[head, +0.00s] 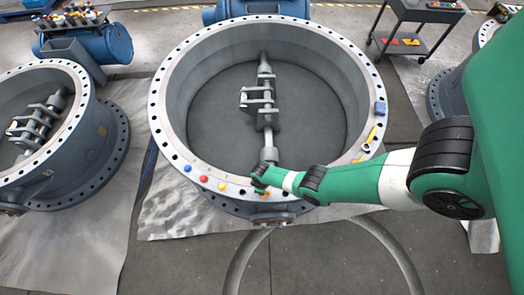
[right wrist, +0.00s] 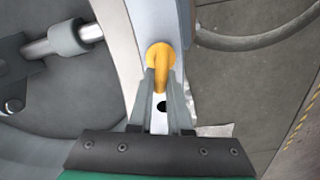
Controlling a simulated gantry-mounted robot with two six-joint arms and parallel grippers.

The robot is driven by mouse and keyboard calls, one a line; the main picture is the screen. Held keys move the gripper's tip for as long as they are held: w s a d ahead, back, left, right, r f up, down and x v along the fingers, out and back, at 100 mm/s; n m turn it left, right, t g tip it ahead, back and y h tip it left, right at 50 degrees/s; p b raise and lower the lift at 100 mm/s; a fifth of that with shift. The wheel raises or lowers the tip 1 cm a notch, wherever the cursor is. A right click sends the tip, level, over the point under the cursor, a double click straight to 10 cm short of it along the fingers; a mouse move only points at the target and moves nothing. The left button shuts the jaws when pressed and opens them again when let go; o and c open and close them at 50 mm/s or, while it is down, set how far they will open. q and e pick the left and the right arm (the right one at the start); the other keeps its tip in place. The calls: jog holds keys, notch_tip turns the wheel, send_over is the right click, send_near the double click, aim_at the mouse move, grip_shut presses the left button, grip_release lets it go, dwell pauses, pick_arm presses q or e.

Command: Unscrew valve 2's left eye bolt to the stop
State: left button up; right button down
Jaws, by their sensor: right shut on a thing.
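The large grey butterfly valve (head: 180,75) stands in the middle of the head view, its round flange dotted with bolt holes. My right gripper (right wrist: 161,90) is at the flange's near edge, and it also shows in the head view (head: 259,181). It is shut on a yellow eye bolt (right wrist: 161,58), whose rounded top shows beyond the fingertips on the pale flange (right wrist: 122,35). The eye bolt's lower part and thread are hidden. No number is readable on the valve. My left gripper is in neither view.
Blue (head: 187,168), red (head: 203,179) and yellow (head: 222,187) small items lie on the near-left rim. A yellow-handled tool (head: 371,135) and a blue block (head: 380,108) lie on the right rim. A shaft (head: 266,115) crosses the opening. Another valve (head: 88,135) stands left.

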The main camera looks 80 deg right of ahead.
jog(key=n, duration=0.6)
jog(key=shift+s+a, duration=0.1)
jog(key=shift+a, duration=0.2)
jog(key=n, duration=0.6)
jog(key=shift+s+a+n, duration=0.2)
jog(key=shift+n, duration=0.2)
jog(key=n, duration=0.6)
jog(key=shift+s, duration=0.35)
jog(key=n, duration=0.6)
jog(key=shift+s+p, duration=0.2)
jog(key=shift+p, duration=0.15)
jog(key=c, duration=0.8)
grip_release()
jog(key=shift+c, duration=0.2)
